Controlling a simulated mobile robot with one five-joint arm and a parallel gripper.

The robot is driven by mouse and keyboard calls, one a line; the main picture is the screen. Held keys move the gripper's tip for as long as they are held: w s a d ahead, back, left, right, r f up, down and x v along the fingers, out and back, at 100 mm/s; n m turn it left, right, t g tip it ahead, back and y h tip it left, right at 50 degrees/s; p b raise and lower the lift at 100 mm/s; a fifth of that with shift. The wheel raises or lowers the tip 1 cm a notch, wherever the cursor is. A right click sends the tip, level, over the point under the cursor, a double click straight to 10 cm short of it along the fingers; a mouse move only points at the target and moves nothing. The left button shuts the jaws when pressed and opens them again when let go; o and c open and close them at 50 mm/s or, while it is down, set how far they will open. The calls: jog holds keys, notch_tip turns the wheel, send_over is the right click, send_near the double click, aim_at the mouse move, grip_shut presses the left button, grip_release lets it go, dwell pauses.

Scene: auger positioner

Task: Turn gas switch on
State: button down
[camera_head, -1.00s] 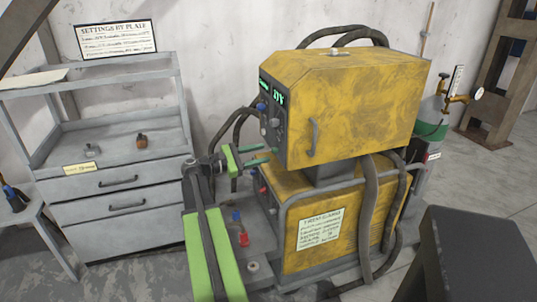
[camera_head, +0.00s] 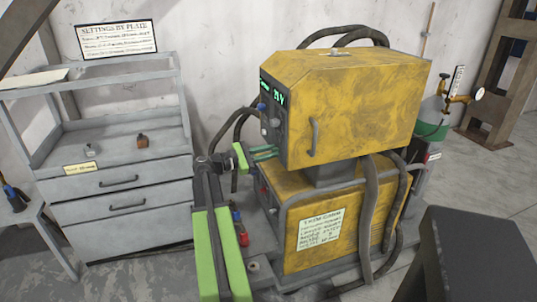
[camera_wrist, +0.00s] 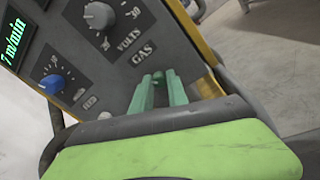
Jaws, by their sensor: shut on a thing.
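The yellow welding machine (camera_head: 365,95) has a dark control panel on its left side, which also shows in the wrist view (camera_wrist: 118,75). The panel carries a GAS label (camera_wrist: 143,54), a grey VOLTS knob (camera_wrist: 98,14) and a blue FEED knob (camera_wrist: 52,84). My gripper (camera_head: 277,151) reaches the lower part of the panel. In the wrist view its two green fingers (camera_wrist: 161,80) stand close together just below the GAS label, shut on the gas switch. The fingers mostly hide the switch, and its position cannot be made out.
A lower yellow unit (camera_head: 275,190) with a paper label stands under the machine. Hoses hang around both. A grey drawer cabinet (camera_head: 125,222) stands at left, and a gas cylinder (camera_head: 432,118) at right. A dark block (camera_head: 470,255) fills the lower right corner.

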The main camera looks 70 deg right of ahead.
jog(key=shift+d+f+m+g+y+b, duration=0.1)
jog(key=shift+m+g+b, duration=0.25)
jog(key=shift+m, duration=2.8)
jog(key=shift+a+r+m+g+y+b, duration=0.1)
jog(key=shift+m+g+b, duration=0.2)
jog(key=shift+m, duration=2.8)
jog(key=shift+d+f+m+g+y+b, duration=0.1)
jog(key=shift+m+g+b, duration=0.25)
jog(key=shift+m, duration=2.8)
jog(key=c, duration=1.4)
grip_release()
jog(key=shift+o, duration=0.5)
jog(key=shift+w, duration=0.1)
